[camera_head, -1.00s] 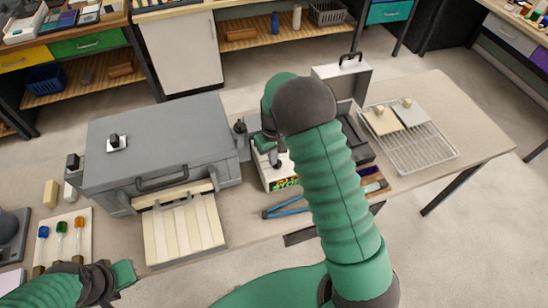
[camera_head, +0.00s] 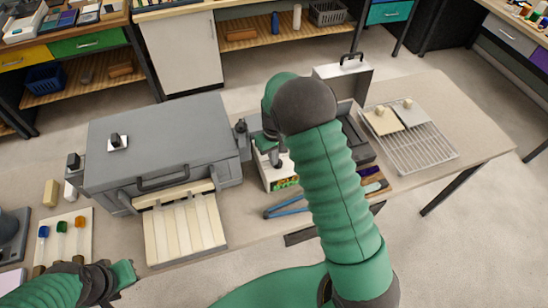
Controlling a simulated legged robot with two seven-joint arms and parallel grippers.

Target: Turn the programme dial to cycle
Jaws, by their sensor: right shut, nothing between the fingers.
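The grey kiln-like box (camera_head: 165,125) stands on the left part of the bench. A black knob on a white plate (camera_head: 118,143) sits on its lid. Another dark knob (camera_head: 240,127) is at its right side, and a dark block (camera_head: 73,162) at its left side. I cannot tell which one is the programme dial, and no markings are readable. My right gripper (camera_head: 260,138) is shut and empty, close beside the right-side knob; I cannot tell whether they touch. My forearm partly hides it. My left gripper (camera_head: 123,272) is low at the front left, away from the box.
A slatted cream tray (camera_head: 185,232) projects from the box's front. Colour-tipped rods (camera_head: 62,232) lie on a board at the left. Blue-handled pliers (camera_head: 288,211) lie near the front edge. A wire rack (camera_head: 430,150) with two pale tiles stands at the right.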

